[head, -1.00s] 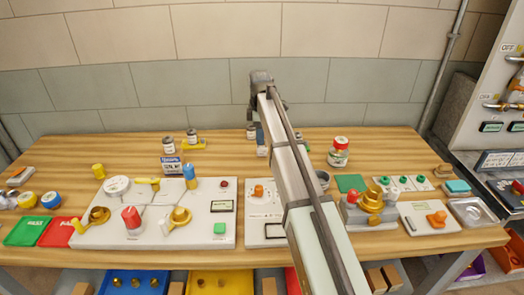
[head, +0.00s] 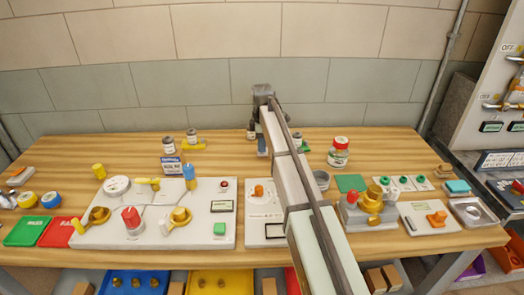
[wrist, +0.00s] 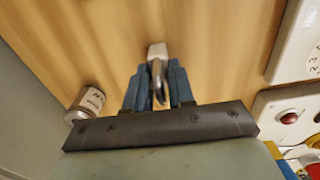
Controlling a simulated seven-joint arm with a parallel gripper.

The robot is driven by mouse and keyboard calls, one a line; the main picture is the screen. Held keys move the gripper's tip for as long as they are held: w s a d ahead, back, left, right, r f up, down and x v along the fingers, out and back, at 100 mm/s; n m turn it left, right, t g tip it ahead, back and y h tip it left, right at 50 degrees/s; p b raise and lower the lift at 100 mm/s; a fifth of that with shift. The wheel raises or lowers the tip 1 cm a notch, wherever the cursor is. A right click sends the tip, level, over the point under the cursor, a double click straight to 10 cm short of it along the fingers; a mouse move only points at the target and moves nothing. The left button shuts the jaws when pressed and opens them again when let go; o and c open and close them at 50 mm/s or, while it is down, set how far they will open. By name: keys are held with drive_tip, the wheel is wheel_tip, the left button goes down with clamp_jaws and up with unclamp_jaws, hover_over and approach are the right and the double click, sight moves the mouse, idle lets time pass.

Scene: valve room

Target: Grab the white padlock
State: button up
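The white padlock (wrist: 157,51) shows in the wrist view on the wooden table, its grey metal shackle pointing toward my gripper. My gripper (wrist: 159,68) has blue fingers, one on each side of the shackle. The fingers are apart, and the padlock's white body is at and just beyond their tips. I see no clear contact on both sides. In the head view, my gripper (head: 262,146) is low at the back of the table, mostly hidden by my arm. The padlock is hidden there.
A small labelled jar (wrist: 88,102) stands left of my gripper in the wrist view. A white panel with a red button (wrist: 289,117) is to the right. In the head view, a red-and-white jar (head: 339,152) stands right of my arm. The wall closes off the back.

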clamp_jaws()
drive_tip(key=shift+r, duration=0.1)
